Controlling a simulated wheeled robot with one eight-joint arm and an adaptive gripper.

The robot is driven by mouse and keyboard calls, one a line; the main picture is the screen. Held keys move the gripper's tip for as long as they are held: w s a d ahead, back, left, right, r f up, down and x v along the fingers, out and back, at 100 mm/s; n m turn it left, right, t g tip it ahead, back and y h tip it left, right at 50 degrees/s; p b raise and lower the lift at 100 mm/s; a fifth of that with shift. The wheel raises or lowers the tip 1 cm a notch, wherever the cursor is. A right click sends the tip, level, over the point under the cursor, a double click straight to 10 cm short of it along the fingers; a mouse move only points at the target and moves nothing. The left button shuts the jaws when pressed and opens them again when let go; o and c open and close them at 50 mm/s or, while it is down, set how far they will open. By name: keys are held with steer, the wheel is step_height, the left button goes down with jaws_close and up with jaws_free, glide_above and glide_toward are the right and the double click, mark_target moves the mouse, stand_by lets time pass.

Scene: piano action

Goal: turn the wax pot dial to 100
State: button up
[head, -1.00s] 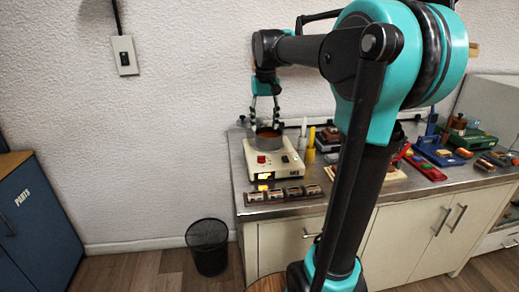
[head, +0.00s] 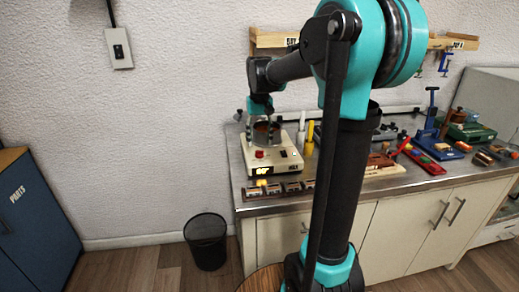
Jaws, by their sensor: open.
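The wax pot is a cream box (head: 276,160) with a round metal pot (head: 266,134) of brown wax on top. It stands on the left end of the metal workbench. Its front has a red knob or switch (head: 259,154), a dark control (head: 283,151) and a lit yellow display (head: 263,170) that seems to read about 60. I cannot tell which control is the dial. My gripper (head: 264,132) points down around the pot, its open fingers low near the rim. Whether they touch it is too small to tell.
White and yellow bottles (head: 309,136) stand right of the pot. Coloured fixtures (head: 438,147) fill the right side. A wire bin (head: 206,240) stands on the floor.

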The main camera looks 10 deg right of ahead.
mark_target(260, 153)
steer(key=shift+f, duration=2.25)
jaws_close()
